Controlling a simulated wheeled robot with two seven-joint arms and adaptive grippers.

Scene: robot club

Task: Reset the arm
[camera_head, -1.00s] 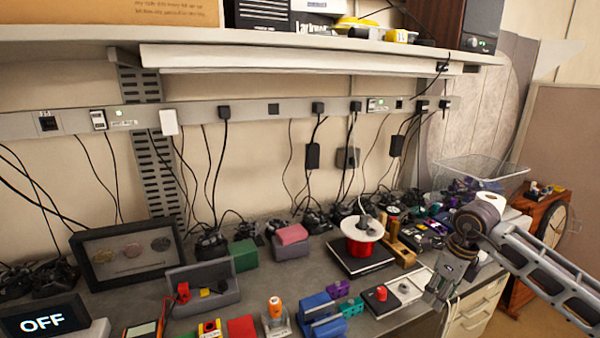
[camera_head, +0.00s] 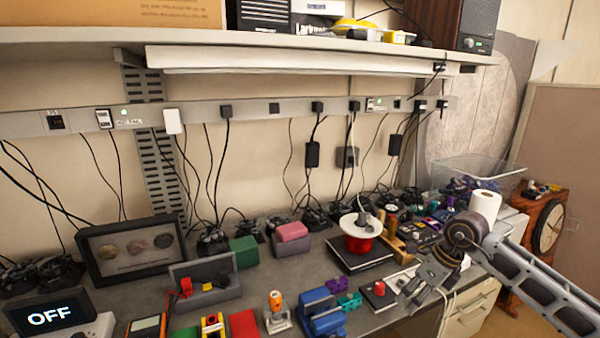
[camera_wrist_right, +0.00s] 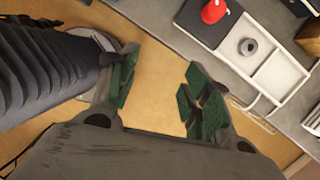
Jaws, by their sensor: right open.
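My right arm comes in from the lower right in the head view. My right gripper (camera_head: 415,297) hangs past the front right edge of the workbench, close to a small white tray (camera_head: 405,281). In the right wrist view the right gripper (camera_wrist_right: 158,95) is open, with green pads apart and only the tan floor between them. The white tray (camera_wrist_right: 285,75) and a black box (camera_wrist_right: 190,18) with a red knob (camera_wrist_right: 214,11) lie on the bench beyond the fingers. My left arm does not show.
The workbench (camera_head: 270,275) holds a spool of red wire (camera_head: 360,240), a blue vise (camera_head: 322,318), a grey open box (camera_head: 210,293) and a display reading OFF (camera_head: 47,317). A wooden clock cabinet (camera_head: 545,225) stands at the right. Drawers (camera_head: 470,313) sit below the bench.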

